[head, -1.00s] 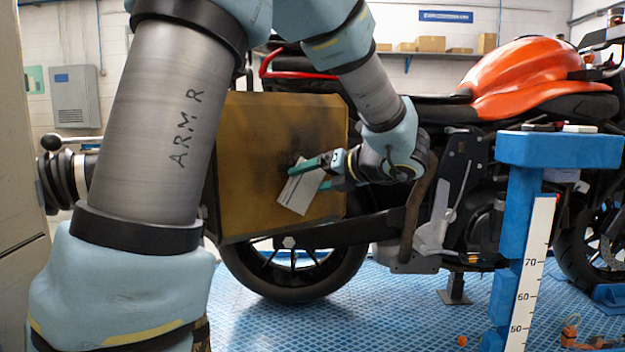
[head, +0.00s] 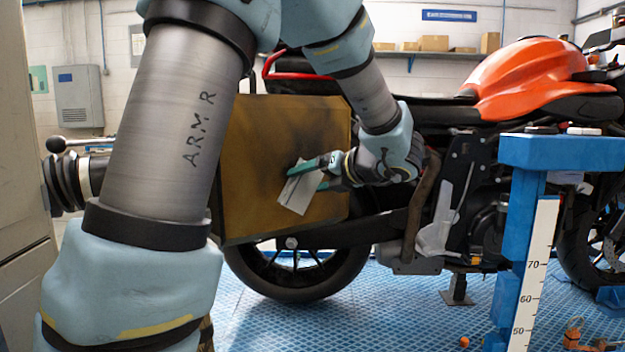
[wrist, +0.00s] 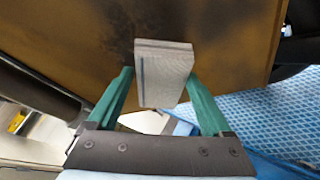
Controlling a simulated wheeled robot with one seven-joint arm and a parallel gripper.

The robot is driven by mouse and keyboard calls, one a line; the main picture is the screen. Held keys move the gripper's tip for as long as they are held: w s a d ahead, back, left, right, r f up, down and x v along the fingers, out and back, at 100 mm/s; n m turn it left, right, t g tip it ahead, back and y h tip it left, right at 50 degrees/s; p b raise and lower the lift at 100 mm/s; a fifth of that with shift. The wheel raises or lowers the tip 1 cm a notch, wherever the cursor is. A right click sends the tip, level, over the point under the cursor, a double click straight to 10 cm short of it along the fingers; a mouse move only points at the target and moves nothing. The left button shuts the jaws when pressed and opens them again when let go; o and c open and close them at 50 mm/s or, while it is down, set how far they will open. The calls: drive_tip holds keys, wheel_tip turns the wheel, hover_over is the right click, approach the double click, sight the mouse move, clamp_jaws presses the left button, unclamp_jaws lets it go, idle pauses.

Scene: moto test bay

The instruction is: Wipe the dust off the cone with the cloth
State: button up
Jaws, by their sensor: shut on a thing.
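I see no cone that I can make out. A large yellow-brown panel-like box (head: 250,205) stands at the side of the motorcycle, with dark, sooty smudges on its face. The smudges also show on the panel in the wrist view (wrist: 90,35). My gripper (head: 311,177) is shut on a pale grey, folded cloth (head: 297,195). In the wrist view the cloth (wrist: 165,75) sits between the two green fingers, its far edge against or very close to the panel; contact cannot be told for sure.
The orange motorcycle (head: 520,75) stands behind and right of the box. A blue post with a white scale (head: 538,270) rises at right front. Small orange objects (head: 574,335) lie at the lower right. The blue floor (head: 400,320) is mostly clear.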

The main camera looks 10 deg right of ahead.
sight(299, 134)
wheel_tip(299, 134, up, 4)
drive_tip(key=p, duration=0.4)
drive_tip(key=shift+f, duration=0.15)
drive_tip(key=shift+p, duration=0.35)
drive_tip(key=r+p, duration=0.4)
drive_tip(key=shift+w+a, duration=0.1)
drive_tip(key=shift+w, duration=0.1)
wheel_tip(299, 134, up, 3)
drive_tip(key=p, duration=0.4)
drive_tip(key=shift+r, duration=0.1)
drive_tip(key=shift+s, duration=0.1)
drive_tip(key=shift+p, duration=0.35)
